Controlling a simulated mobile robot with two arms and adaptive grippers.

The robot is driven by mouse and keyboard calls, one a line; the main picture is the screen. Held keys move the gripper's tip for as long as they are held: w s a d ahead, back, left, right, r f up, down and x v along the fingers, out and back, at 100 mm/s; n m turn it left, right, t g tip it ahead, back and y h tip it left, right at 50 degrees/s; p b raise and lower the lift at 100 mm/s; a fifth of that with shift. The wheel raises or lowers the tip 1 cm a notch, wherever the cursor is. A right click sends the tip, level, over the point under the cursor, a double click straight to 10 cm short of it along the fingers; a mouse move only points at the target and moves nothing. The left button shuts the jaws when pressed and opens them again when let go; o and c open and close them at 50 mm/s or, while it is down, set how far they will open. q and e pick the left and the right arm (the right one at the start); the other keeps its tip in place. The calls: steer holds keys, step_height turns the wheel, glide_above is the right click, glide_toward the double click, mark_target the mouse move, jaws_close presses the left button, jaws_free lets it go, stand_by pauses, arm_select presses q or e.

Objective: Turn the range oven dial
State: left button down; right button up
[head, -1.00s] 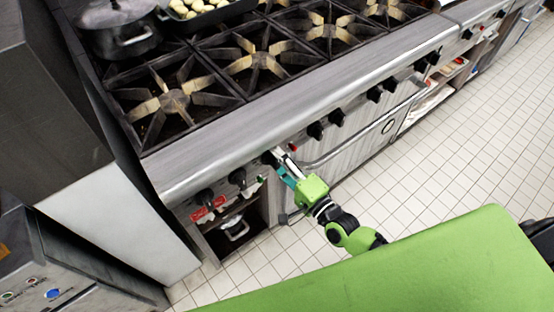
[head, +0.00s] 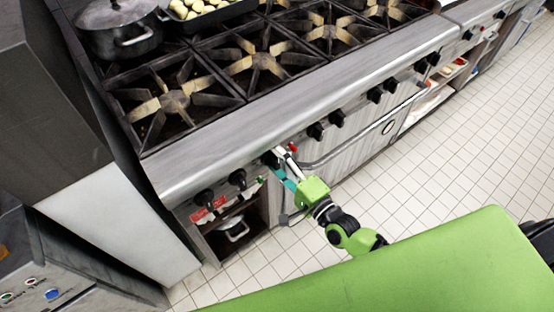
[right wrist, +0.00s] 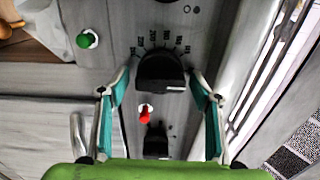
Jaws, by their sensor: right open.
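The range oven dial (right wrist: 162,70) is a black knob with a ring of printed markings on the steel front panel. A white mark shows at its lower right edge. In the head view the dial (head: 268,158) is a dark knob at the tips of my right gripper (head: 280,160). My right gripper (right wrist: 161,80) is open, with one teal-and-white finger on each side of the dial. Small gaps seem to show between the fingertips and the dial; I cannot tell about contact. My left gripper is not in view.
A red light (right wrist: 146,113) and a smaller black knob (right wrist: 156,140) sit near the dial. A green light (right wrist: 86,40) is at upper left. Other burner knobs (head: 237,178) line the panel. The oven handle (head: 345,143) runs right of the gripper. Tiled floor (head: 430,150) is clear.

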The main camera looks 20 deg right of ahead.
steer(key=v, duration=1.2)
